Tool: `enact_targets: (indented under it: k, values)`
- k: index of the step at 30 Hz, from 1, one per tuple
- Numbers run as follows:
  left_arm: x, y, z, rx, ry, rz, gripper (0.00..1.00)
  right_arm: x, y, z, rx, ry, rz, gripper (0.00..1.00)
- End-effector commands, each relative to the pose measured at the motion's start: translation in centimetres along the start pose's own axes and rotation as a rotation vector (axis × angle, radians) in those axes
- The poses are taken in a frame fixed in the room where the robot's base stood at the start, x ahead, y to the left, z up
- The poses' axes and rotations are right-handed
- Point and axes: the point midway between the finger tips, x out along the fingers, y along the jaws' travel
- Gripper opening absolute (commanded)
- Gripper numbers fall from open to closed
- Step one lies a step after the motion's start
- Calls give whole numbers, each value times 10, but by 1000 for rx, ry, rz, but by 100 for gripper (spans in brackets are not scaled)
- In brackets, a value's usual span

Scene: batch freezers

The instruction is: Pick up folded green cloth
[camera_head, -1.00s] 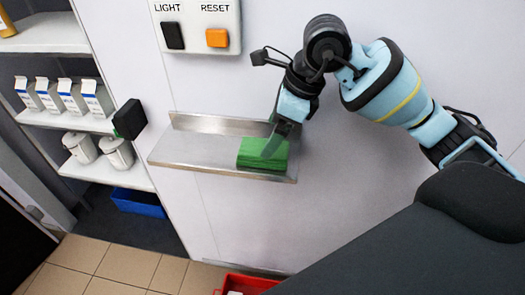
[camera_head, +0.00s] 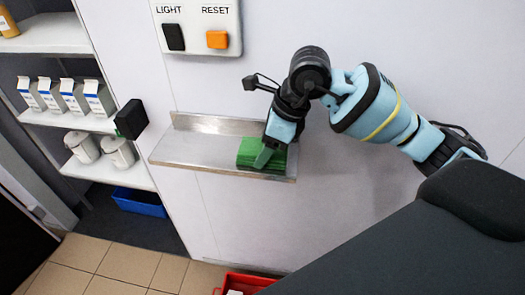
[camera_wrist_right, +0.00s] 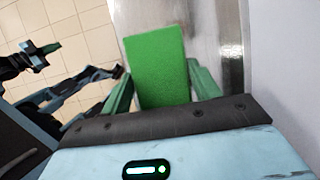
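The folded green cloth (camera_head: 246,152) lies as a thick stack near the right end of a narrow steel wall shelf (camera_head: 195,152). My right gripper (camera_head: 268,160) reaches down to it from above, one finger in front of the stack. In the right wrist view the cloth (camera_wrist_right: 157,70) lies between the two green fingers of the right gripper (camera_wrist_right: 160,80), which are spread along its sides; firm contact cannot be made out. The head view does not show my left gripper. What seems to be my left gripper (camera_wrist_right: 42,48) is small at the left of the wrist view, its fingers unclear.
A panel with LIGHT and RESET switches (camera_head: 197,25) is on the wall above the shelf. A black box (camera_head: 131,119) juts out at the wall's left edge. Shelves with cartons (camera_head: 74,96) stand at left. A red crate (camera_head: 247,282) is on the floor below.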

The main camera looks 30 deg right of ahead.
Motion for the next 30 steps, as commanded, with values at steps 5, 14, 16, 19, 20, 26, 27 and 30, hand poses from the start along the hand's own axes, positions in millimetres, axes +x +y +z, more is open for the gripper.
enact_targets:
  k: [5,14,16,19,20,26,27,30]
  values:
    - [0,1,0,-4,1,0,0,0,0,0,0,0,-1,35]
    - [1,3,0,-13,0,0,0,-6,0,3,0,-1,-1,35]
    - [1,3,2,-13,-3,0,0,-11,0,5,0,-3,-1,35]
    - [1,3,4,-13,-7,0,0,-23,-1,10,-2,-3,-3,35]
    - [1,3,5,-14,-9,1,0,-27,0,12,-2,-3,-2,35]
    - [1,3,6,-13,-12,2,0,-39,34,5,-6,0,0,35]
    - [2,3,7,-12,-12,2,0,-41,43,3,-6,-1,0,35]
    - [2,3,8,-11,-14,2,0,-46,66,-2,-7,0,0,35]
